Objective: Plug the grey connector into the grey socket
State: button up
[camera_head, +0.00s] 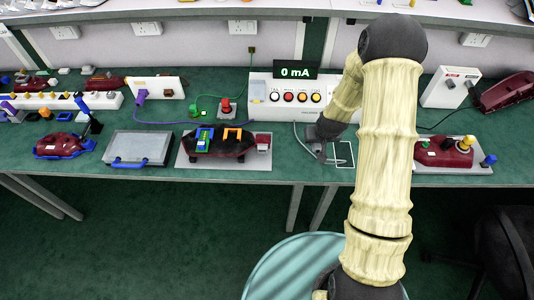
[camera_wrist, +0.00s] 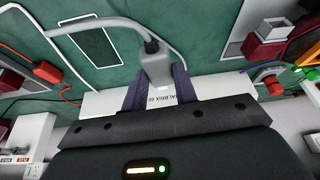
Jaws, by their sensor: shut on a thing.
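My gripper (camera_wrist: 156,82) is shut on the grey connector (camera_wrist: 155,62), which sits between its two dark fingers in the wrist view. A grey cable (camera_wrist: 100,22) leaves the connector through a black sleeve and loops over the green bench. In the head view my gripper (camera_head: 322,131) is low at the front of the white console (camera_head: 262,98), near its right part. A white surface with printed lettering (camera_wrist: 165,99) lies just behind the connector in the wrist view. I cannot make out the grey socket; my gripper may hide it. Whether the connector touches anything is unclear.
The console's display (camera_head: 295,71) reads 0 mA. A white-outlined rectangle (camera_head: 345,154) on the bench is empty.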

jog(key=shift+o, duration=1.1)
jog(key=shift+c, duration=1.2)
jog(key=shift+m, duration=0.5)
jog(key=s+f, duration=0.6)
jog(key=shift+s+f, duration=0.2)
jog(key=shift+s, duration=0.05)
